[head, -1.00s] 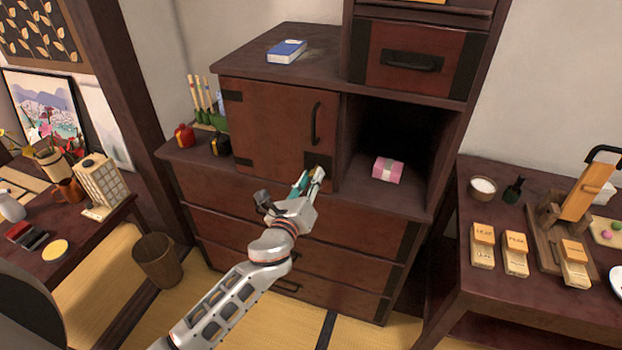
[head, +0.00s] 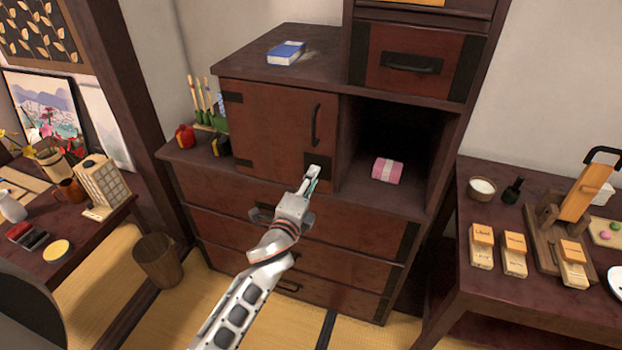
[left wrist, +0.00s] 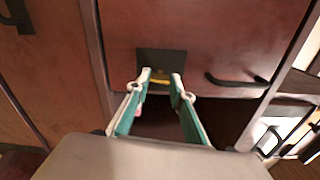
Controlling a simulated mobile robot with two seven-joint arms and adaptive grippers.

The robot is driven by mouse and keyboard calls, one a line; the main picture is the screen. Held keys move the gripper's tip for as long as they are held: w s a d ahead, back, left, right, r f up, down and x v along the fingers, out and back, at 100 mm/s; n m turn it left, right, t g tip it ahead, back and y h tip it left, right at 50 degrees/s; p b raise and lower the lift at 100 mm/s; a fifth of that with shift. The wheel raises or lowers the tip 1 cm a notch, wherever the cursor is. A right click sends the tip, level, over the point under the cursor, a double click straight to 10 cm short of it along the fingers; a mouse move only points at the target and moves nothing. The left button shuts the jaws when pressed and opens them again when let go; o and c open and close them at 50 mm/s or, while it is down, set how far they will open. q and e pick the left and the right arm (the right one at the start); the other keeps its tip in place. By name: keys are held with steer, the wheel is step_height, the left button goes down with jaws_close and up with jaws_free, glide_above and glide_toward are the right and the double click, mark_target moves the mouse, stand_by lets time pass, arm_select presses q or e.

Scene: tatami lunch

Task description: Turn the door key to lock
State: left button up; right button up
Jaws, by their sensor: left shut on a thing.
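The cabinet door (head: 268,135) is closed flush in its frame, a reddish-brown panel with a dark lock plate (head: 318,160) at its lower right corner. In the left wrist view the dark plate (left wrist: 160,60) has a small yellow key (left wrist: 160,80) at its lower edge. My left gripper (head: 315,172) is at the plate. In the left wrist view its green-and-white fingers (left wrist: 161,82) stand on either side of the key, shut on it. The key is hidden by the fingers in the head view. My right gripper is not in view.
A black door handle (head: 316,125) is above the plate. An open compartment to the right holds a pink box (head: 387,171). A blue book (head: 287,51) lies on the cabinet top. Drawers (head: 250,215) fill the cabinet below. A side table (head: 470,255) stands at right.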

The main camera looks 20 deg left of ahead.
arm_select(q)
steer(key=shift+n, duration=0.9)
steer(key=o, duration=1.1)
steer(key=s, duration=1.2)
steer(key=shift+a, duration=0.25)
